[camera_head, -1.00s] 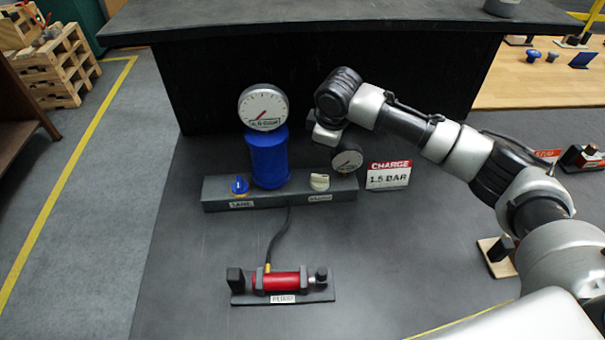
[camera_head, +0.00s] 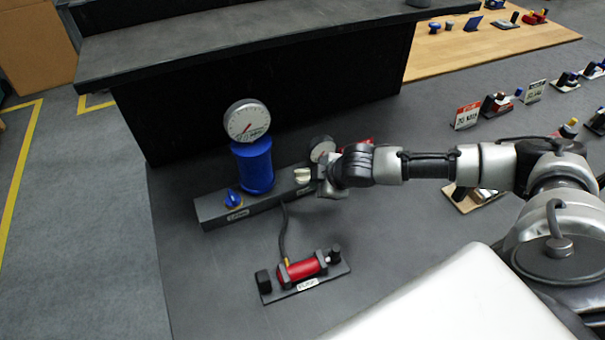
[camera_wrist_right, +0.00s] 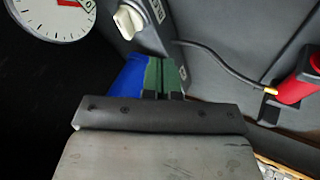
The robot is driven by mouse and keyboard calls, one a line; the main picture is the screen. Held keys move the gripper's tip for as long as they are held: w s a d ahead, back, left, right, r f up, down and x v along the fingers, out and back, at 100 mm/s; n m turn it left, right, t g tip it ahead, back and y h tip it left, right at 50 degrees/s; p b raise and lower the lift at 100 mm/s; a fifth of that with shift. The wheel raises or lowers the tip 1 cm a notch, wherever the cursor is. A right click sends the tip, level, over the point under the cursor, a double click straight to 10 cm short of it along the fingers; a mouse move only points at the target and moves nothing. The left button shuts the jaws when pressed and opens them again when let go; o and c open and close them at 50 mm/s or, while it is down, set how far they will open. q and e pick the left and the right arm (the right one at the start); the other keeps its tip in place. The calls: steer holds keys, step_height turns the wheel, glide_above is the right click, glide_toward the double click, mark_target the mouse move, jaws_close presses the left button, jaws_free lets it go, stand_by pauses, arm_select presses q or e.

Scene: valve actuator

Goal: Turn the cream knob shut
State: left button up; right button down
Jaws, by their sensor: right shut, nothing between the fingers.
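The cream knob (camera_head: 302,175) sits on the right end of the dark grey manifold block (camera_head: 220,212). It also shows near the top of the right wrist view (camera_wrist_right: 128,20), with nothing gripping it. My right gripper (camera_head: 322,183) is just right of the knob in the head view, partly hidden by my wrist. In the wrist view its green-padded fingers (camera_wrist_right: 165,76) are together and empty, apart from the knob in the picture. A blue cylinder (camera_head: 253,166) stands on the block with a round dial gauge (camera_head: 246,121) on top. My left gripper is out of view.
A blue knob (camera_head: 233,199) sits on the block's left end. A smaller gauge (camera_head: 322,149) is close behind my right gripper. The red pump (camera_head: 302,268) lies in front, joined by a dark hose (camera_head: 282,235). A dark raised shelf (camera_head: 250,45) stands behind.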

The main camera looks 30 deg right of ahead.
mark_target(296, 179)
steer(key=w+f, duration=0.1)
steer(key=w, duration=0.1)
steer(key=w+f+p, duration=0.1)
steer(key=w+f, duration=0.1)
steer(key=w+a+f+p, duration=0.1)
steer(key=w, duration=0.1)
steer(key=shift+f, duration=0.15)
steer(key=shift+w+d, duration=0.15)
steer(key=shift+w, duration=0.3)
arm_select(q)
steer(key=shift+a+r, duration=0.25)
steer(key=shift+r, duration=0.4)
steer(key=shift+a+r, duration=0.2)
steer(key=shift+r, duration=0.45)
arm_select(e)
steer(key=shift+w, duration=0.1)
steer(key=shift+f, duration=0.1)
